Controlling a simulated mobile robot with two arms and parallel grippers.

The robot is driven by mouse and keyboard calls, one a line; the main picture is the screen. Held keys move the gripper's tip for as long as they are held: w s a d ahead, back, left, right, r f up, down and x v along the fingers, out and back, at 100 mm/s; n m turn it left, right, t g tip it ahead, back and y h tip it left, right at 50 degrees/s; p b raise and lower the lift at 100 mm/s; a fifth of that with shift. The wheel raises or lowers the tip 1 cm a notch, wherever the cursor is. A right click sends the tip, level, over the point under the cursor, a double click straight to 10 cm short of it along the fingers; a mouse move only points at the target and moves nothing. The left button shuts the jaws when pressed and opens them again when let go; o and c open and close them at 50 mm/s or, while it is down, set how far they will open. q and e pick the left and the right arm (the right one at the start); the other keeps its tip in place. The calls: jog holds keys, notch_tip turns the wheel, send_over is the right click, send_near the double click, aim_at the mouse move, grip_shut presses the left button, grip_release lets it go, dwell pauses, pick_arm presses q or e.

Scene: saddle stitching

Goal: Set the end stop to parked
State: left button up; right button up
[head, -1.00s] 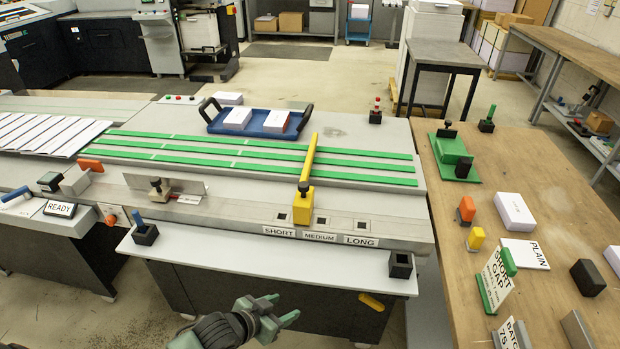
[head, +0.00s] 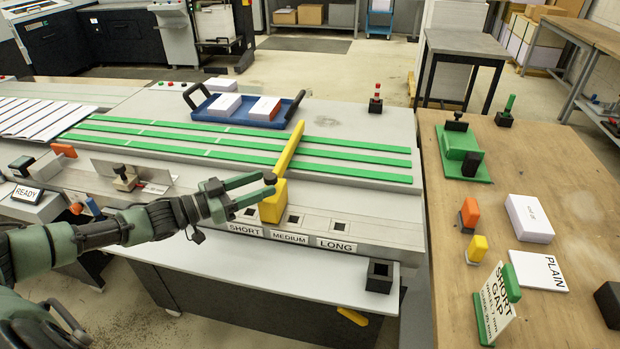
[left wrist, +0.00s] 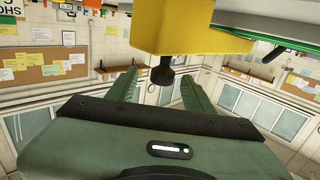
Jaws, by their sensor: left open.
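The end stop is a yellow block (head: 272,206) with a black knob (head: 270,178) and a long yellow bar (head: 289,147) reaching back across the green strips. The block stands on the front ledge between the sockets by the SHORT (head: 244,229) and MEDIUM (head: 289,238) labels. My left gripper (head: 266,185) is open at the stop's knob, coming from the left. In the left wrist view the knob (left wrist: 163,74) hangs between the spread fingers (left wrist: 160,88), under the yellow block (left wrist: 178,27). I cannot tell whether a finger touches it. My right gripper is not in view.
The LONG label (head: 336,245) and its socket are to the right. A black holder (head: 380,277) stands on the white front shelf. A blue tray (head: 248,107) with paper stacks sits behind. The wooden table (head: 450,215) at right carries blocks and signs.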

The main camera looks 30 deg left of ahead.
aim_at(273, 175)
pick_arm(q)
jog(key=shift+w+r, duration=0.3)
jog(key=shift+w, duration=0.35)
jog(key=shift+w+d+r+p, duration=0.1)
jog(key=shift+d+r+p, duration=0.05)
jog(key=shift+r+p, duration=0.3)
jog(key=x, duration=0.3)
jog(key=shift+f+p, duration=0.15)
jog(key=shift+p, duration=0.2)
jog(key=shift+x, duration=1.1)
jog(key=shift+f, duration=0.2)
jog(key=shift+d, duration=0.1)
jog(key=c, duration=1.1)
grip_shut()
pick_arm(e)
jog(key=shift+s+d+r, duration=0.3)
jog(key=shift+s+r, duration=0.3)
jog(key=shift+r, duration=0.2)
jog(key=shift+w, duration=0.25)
